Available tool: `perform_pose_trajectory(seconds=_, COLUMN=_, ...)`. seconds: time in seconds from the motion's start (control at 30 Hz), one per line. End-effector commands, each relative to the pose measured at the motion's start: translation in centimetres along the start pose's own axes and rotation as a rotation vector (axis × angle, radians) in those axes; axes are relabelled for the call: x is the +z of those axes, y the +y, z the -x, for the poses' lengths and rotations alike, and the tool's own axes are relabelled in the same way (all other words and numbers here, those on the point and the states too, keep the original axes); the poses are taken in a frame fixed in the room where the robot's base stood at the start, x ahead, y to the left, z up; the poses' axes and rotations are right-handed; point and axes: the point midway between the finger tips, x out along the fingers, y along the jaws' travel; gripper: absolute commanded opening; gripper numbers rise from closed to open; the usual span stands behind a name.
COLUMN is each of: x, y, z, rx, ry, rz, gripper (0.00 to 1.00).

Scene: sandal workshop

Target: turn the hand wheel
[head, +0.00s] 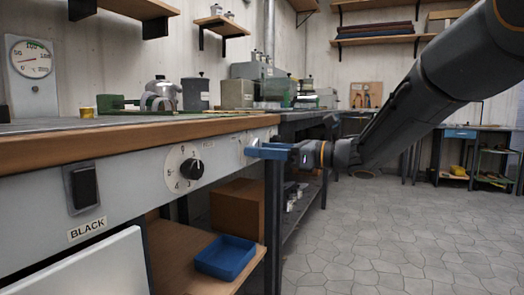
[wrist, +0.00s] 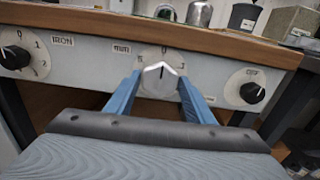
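I see no plain spoked hand wheel in either view. In the wrist view, a pale round knob (wrist: 160,77) with a pointer mark sits on the grey front panel (wrist: 90,70), in front of a dial plate. The two blue fingers of my gripper (wrist: 159,86) stand one on each side of this knob. I cannot tell whether they touch it. In the head view, my gripper (head: 268,150) reaches the panel from the right, and its near finger hides most of that knob.
A black knob (head: 192,168) on a numbered dial and a black switch (head: 84,188) are on the panel. Another black knob (wrist: 252,92) is at right in the wrist view. The wooden bench edge (head: 120,141) runs above. A blue tray (head: 225,257) lies below. Floor at right is clear.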

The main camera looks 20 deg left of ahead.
Motion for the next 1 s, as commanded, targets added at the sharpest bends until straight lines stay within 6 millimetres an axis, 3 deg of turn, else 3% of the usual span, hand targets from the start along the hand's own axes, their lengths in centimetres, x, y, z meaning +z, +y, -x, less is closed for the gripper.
perform_pose_trajectory(seconds=0.43, x=0.1, y=0.0, z=0.6, rx=0.001, ry=-0.002, rz=0.0, gripper=0.6)
perform_pose_trajectory(seconds=0.8, x=0.2, y=0.0, z=6.2, rx=-0.002, ry=-0.001, rz=0.0, gripper=0.6)
perform_pose_trajectory(seconds=1.0, x=0.1, y=0.0, z=7.7, rx=-0.001, ry=-0.001, rz=0.0, gripper=0.6)
